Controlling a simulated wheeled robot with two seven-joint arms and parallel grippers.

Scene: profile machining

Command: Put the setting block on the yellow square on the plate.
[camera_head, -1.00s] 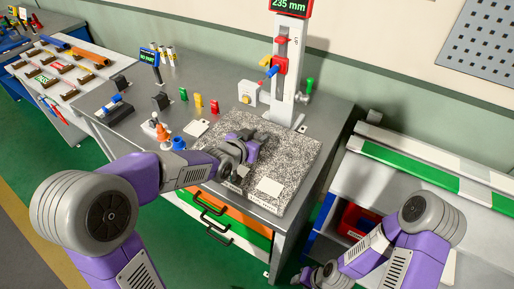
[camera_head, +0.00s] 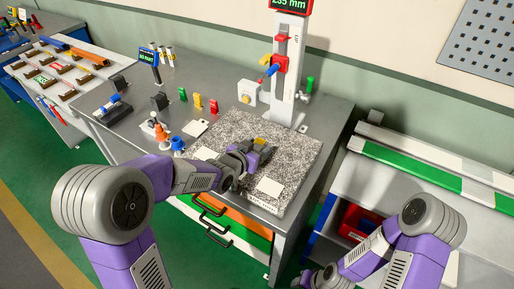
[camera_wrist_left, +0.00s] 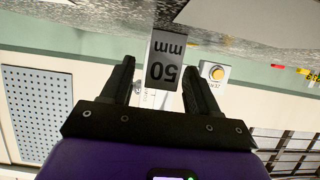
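The setting block (camera_wrist_left: 163,62) is grey and marked "50 mm". In the left wrist view it stands upright against the speckled plate (camera_wrist_left: 100,22), between my left gripper's (camera_wrist_left: 158,72) dark fingers. A gap shows between the block and the left-hand finger, so the gripper looks open around it. In the head view my left gripper (camera_head: 236,167) is low over the speckled plate (camera_head: 300,150), hiding the block. A yellow patch (camera_head: 259,141) shows just behind the gripper. Whether the block stands on it is hidden. My right gripper (camera_head: 322,277) is at the bottom, its fingers unclear.
A white square (camera_head: 270,187) lies on the plate's near part. The height gauge column (camera_head: 288,75) stands at the back, beside a white box with a yellow button (camera_head: 246,92). Red (camera_head: 213,106), yellow and green pieces and an orange cone (camera_head: 161,133) stand left of the plate.

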